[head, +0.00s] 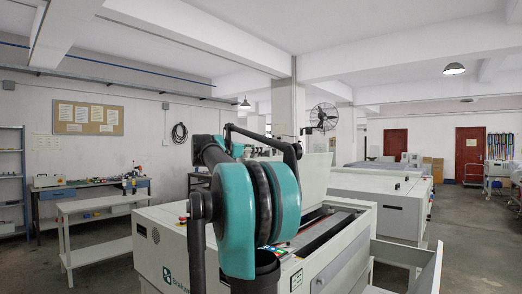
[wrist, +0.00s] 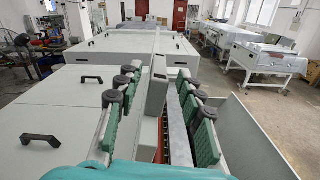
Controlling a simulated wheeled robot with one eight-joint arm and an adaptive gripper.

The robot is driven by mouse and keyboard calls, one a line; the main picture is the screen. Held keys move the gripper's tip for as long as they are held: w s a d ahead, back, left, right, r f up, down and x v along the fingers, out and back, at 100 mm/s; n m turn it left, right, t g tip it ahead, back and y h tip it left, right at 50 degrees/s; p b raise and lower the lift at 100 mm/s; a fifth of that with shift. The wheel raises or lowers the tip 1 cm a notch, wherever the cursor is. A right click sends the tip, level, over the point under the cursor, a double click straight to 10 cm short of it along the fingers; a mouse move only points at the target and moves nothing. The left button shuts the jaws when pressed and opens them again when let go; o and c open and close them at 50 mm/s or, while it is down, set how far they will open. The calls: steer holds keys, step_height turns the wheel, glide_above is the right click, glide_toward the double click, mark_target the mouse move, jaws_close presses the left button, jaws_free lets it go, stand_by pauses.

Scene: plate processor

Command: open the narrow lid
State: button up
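My gripper (wrist: 160,76) is in the wrist view, its green-padded fingers spread to left and right. A narrow grey upright panel (wrist: 157,84), seen nearly edge-on, shows between the finger rows; it may be the narrow lid, standing raised. I cannot tell whether any finger touches it. In the head view a pale upright panel (head: 311,176) stands behind my teal arm, beside the open slot of the machine (head: 345,262). My arm hides part of this panel, and the fingers are not clear there.
Flat grey covers with black handles, a far one (wrist: 90,79) and a near one (wrist: 40,139), lie left of the fingers. A slanted side panel (wrist: 255,140) stands at right. A white table (head: 95,204) is at left, with open floor around it.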

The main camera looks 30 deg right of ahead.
steer(key=shift+x, duration=2.25)
jaws_close()
